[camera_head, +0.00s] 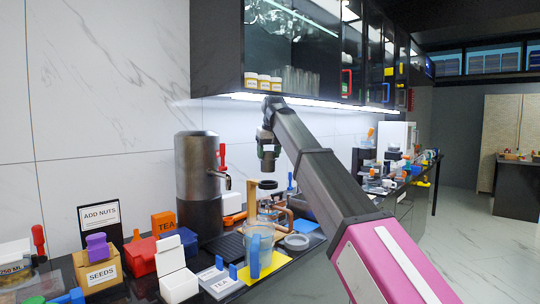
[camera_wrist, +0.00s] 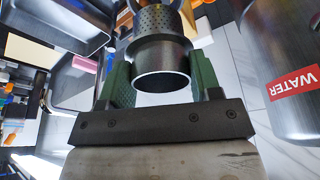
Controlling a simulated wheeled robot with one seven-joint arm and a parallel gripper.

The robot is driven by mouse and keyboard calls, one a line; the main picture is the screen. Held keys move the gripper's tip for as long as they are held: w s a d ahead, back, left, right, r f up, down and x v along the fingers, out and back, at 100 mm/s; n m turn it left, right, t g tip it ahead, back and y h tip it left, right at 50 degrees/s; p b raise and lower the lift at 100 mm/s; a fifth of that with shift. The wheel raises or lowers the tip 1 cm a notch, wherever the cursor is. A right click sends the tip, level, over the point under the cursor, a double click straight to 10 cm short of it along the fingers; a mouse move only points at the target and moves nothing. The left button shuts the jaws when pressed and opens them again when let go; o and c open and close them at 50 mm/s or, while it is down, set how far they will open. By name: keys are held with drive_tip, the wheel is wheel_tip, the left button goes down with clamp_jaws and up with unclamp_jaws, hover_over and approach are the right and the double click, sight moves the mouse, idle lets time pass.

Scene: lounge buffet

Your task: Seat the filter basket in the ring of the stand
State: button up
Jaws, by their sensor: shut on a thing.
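My gripper (camera_wrist: 160,82) is shut on the filter basket (camera_wrist: 160,50), a dark metal cup with a perforated wall and an open round rim. In the wrist view the basket sits between the two green finger pads. In the head view my gripper (camera_head: 268,160) hangs above the wooden stand (camera_head: 252,203). The stand's dark ring (camera_head: 264,184) is below the gripper with a visible gap. In the wrist view an orange-brown piece (camera_wrist: 124,18), perhaps the stand, shows partly behind the basket.
A tall dark metal urn (camera_head: 198,180) stands left of the stand; its red WATER label (camera_wrist: 293,83) shows in the wrist view. A glass vessel (camera_head: 260,240) and blue clip stand in front. Boxes for seeds and tea crowd the left counter. A cabinet (camera_head: 300,50) overhangs the counter.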

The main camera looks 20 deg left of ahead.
drive_tip(key=shift+f, duration=1.6)
drive_tip(key=shift+f, duration=2.6)
idle(0.7)
drive_tip(key=o, duration=1.2)
drive_tip(key=v, duration=1)
drive_tip(key=shift+d+r, duration=0.15)
drive_tip(key=shift+r, duration=0.2)
